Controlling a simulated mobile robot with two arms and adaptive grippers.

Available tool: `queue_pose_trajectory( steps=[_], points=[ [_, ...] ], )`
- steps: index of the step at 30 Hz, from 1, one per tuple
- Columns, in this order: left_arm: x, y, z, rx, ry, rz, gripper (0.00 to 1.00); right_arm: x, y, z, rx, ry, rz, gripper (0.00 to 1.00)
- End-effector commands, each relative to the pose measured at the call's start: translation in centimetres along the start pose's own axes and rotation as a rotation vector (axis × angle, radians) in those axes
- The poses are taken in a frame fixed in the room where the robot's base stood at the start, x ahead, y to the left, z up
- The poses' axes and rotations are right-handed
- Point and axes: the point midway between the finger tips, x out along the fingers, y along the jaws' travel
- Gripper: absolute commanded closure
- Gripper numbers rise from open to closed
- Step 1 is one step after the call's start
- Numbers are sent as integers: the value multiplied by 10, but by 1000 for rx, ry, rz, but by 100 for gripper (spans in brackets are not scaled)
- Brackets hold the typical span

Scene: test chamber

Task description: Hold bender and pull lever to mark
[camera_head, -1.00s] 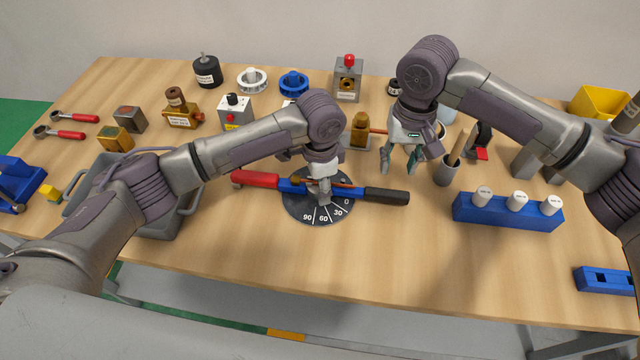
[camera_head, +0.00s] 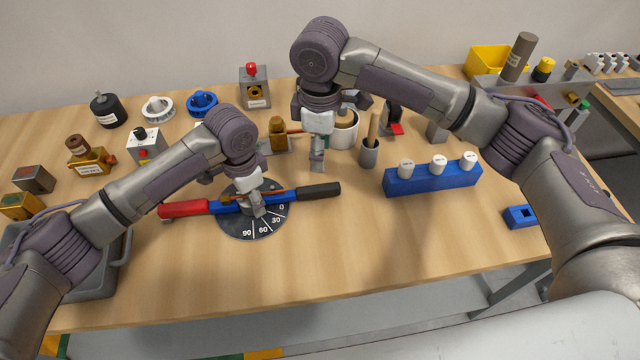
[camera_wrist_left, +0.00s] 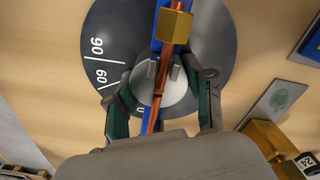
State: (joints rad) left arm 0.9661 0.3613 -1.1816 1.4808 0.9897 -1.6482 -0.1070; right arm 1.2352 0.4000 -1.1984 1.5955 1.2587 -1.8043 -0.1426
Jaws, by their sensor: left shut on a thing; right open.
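The bender has a red handle (camera_head: 183,209), a blue body (camera_head: 226,206) and a lever with a black grip (camera_head: 318,190) pointing right. It lies over a dark disc (camera_head: 236,228) with white marks 0, 30, 60 and 90. A copper rod (camera_wrist_left: 162,80) runs through it, past a brass block (camera_wrist_left: 173,25). My left gripper (camera_head: 258,210) is shut on the bender's middle; in the left wrist view its fingers (camera_wrist_left: 160,80) flank the grey round hub. My right gripper (camera_head: 317,170) is open and empty, fingers down, just behind the black grip and apart from it.
A blue rack (camera_head: 432,180) with white-capped pieces stands to the right. A cup (camera_head: 369,152) with a wooden handle is right of my right gripper. A grey bin (camera_head: 95,275) is at front left. The table's front middle is clear.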

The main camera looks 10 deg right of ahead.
Motion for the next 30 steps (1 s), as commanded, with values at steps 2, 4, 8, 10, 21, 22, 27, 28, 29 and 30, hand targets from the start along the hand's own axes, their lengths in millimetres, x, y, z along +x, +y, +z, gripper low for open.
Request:
queue_pose_trajectory(
  steps=[2, 4, 8, 10, 21, 22, 27, 28, 29, 30],
  points=[
    [-1, -1, 0, 0, 1, -2, 100, -2, 0, 0, -117, 1, 0, 48],
    [-1, -1, 0, 0, 1, -2, 100, -3, 0, 0, -203, 0, -1, 48],
    [-1, -1, 0, 0, 1, -2, 100, -4, 0, 0, -303, 1, -2, 48],
    [-1, -1, 0, 0, 2, -2, 100, -3, 0, 1, -328, 0, -2, 48],
    [-1, -1, 0, 0, 2, -2, 100, 55, 0, 2, -337, -2, -5, 48],
    [-1, -1, 0, 0, 2, -2, 100, 62, -1, 2, -338, -2, -5, 48],
    [-1, -1, 0, 0, 2, -2, 100, 92, 0, 1, -337, -2, -4, 48],
    [-1, -1, 0, 0, 2, -2, 100, 96, 0, 1, -337, -1, -3, 48],
    [-1, -1, 0, 0, 2, -2, 100, 99, 0, 1, -336, 0, -3, 48],
    [-1, 0, 0, 0, 2, -2, 100, 104, 0, 1, -336, -1, -2, 48]
  ],
)
